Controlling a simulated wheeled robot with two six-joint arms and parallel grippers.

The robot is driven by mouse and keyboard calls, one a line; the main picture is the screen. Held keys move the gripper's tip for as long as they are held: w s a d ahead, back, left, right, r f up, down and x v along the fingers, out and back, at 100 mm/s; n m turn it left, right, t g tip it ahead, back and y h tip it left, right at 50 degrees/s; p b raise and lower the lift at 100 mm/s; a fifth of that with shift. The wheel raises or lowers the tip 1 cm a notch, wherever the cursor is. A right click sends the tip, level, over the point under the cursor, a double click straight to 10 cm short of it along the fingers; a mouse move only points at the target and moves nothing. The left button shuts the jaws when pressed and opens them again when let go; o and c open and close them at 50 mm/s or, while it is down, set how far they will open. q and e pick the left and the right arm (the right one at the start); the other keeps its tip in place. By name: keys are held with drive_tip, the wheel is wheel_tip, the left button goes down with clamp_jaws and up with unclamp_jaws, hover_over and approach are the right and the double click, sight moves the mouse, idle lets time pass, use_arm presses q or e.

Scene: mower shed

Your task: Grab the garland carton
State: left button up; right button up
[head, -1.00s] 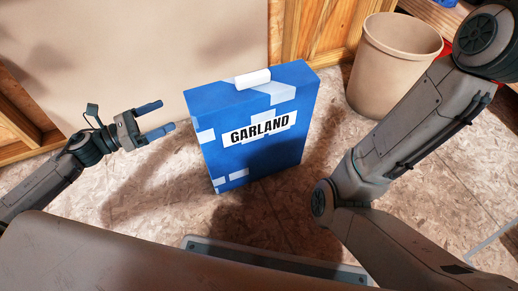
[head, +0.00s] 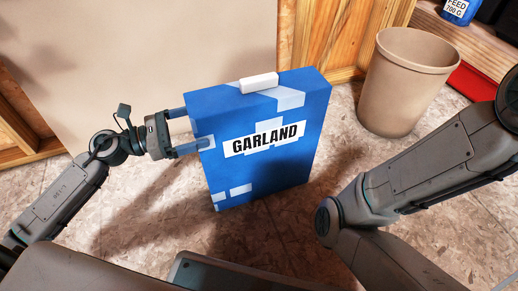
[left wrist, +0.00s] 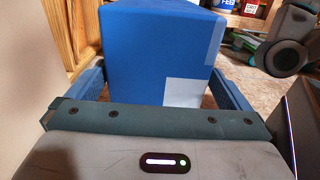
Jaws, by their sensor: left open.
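The garland carton (head: 262,150) is a tall blue box with pale patches, a GARLAND label and a white handle on top. It stands upright on the floor in the middle of the head view. My left gripper (head: 190,131) is open at the carton's left narrow side, with its fingers at the near and far faces. In the left wrist view the carton (left wrist: 158,50) fills the space between the two open fingers (left wrist: 160,88). Whether the fingers touch it, I cannot tell. My right arm crosses the right of the head view, but its gripper is out of sight.
A beige bin (head: 398,82) stands behind and right of the carton. A wooden shelf (head: 470,45) with a blue feed can (head: 459,10) is at the top right. A pale panel (head: 150,50) rises behind the carton. Bare floor lies in front of it.

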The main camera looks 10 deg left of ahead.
use_arm(q)
drive_tip(key=b+x, duration=0.3)
drive_tip(key=x, duration=0.2)
drive_tip(key=shift+w+f, duration=0.1)
drive_tip(key=shift+w, duration=0.1)
drive_tip(key=c, duration=1.8)
